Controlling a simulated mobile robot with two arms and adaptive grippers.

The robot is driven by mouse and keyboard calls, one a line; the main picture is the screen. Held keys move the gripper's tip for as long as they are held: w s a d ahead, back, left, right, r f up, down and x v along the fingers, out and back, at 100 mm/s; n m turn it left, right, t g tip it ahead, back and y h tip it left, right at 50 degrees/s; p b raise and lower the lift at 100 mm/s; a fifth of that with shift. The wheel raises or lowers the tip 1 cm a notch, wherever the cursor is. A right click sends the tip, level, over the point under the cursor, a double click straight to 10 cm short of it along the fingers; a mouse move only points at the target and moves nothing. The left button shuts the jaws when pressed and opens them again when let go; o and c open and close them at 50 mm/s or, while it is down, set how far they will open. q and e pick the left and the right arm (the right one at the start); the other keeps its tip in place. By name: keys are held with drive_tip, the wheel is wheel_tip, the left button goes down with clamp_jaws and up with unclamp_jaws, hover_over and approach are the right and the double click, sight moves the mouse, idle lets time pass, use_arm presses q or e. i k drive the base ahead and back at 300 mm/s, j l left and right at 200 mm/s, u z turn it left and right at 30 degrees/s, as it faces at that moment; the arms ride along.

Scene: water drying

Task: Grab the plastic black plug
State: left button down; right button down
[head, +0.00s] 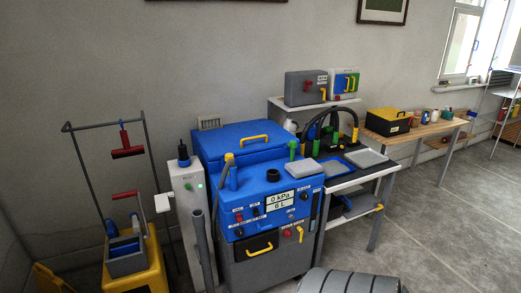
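I cannot single out the plastic black plug with certainty. A small black round piece (273,175) sits on top of the blue machine (240,207), near its front edge. Neither of my grippers shows in the head view.
A yellow bucket cart (152,270) and a dark frame stand at left. A table with black hoses (325,130) and trays (366,158) adjoins the machine. A wooden bench (425,130) stands behind right. Floor at right is clear.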

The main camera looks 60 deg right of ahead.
sight(183, 154)
drive_tip(key=z, duration=1.5)
drive_tip(key=i+j+z, duration=0.1)
drive_tip(key=i+j, duration=0.15)
drive_tip(key=i, duration=0.15)
